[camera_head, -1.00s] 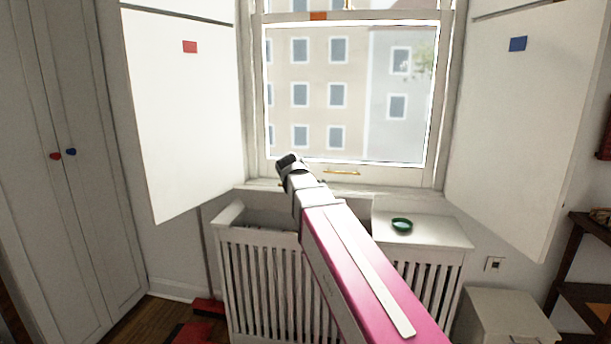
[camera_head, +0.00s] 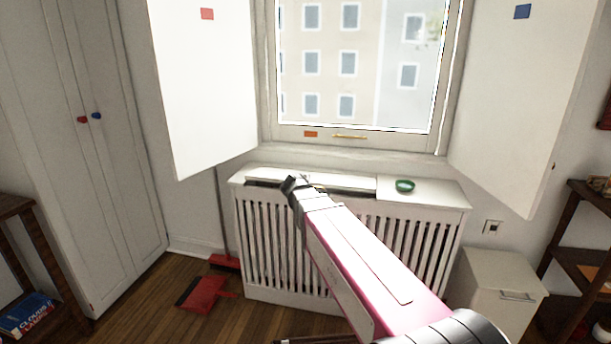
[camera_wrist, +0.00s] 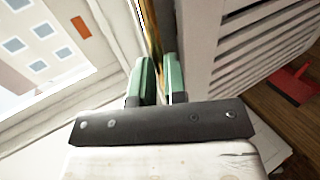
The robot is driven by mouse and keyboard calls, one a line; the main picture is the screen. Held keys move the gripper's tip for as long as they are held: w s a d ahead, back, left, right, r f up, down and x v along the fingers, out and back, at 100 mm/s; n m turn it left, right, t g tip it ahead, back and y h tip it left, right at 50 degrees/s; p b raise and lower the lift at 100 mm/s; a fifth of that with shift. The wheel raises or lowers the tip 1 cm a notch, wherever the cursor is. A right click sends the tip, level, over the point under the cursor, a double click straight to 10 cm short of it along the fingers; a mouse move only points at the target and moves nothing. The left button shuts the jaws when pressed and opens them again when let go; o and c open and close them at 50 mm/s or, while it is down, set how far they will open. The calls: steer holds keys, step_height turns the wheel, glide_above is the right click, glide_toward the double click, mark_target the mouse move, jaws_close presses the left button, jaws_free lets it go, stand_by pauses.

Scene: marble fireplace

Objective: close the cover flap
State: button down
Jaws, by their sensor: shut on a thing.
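The cover flap (camera_head: 325,180) is the white panel over the left part of the slatted radiator cover (camera_head: 440,190). It lies almost level, with a dark gap (camera_head: 262,183) showing along its front left edge. My gripper (camera_head: 290,184) is at the flap's front edge, near its middle. In the wrist view its green fingers (camera_wrist: 159,78) are close together on a narrow brass-coloured strip (camera_wrist: 153,32), apparently the flap's handle. The exact contact is partly hidden by the fingers.
A green dish (camera_head: 405,186) stands on the fixed right part of the cover top. White shutters (camera_head: 203,90) (camera_head: 508,100) hang open beside the window. A red dustpan (camera_head: 203,294) lies on the floor at left. A white cabinet (camera_head: 497,287) stands at right.

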step_height(320, 180, down, 7)
steer(key=shift+s, duration=0.25)
steer(key=shift+w, duration=0.1)
stand_by(0.3)
steer(key=c, duration=1.2)
jaws_free()
steer(key=shift+f, duration=0.1)
steer(key=shift+o, duration=0.2)
steer(key=v, duration=1.1)
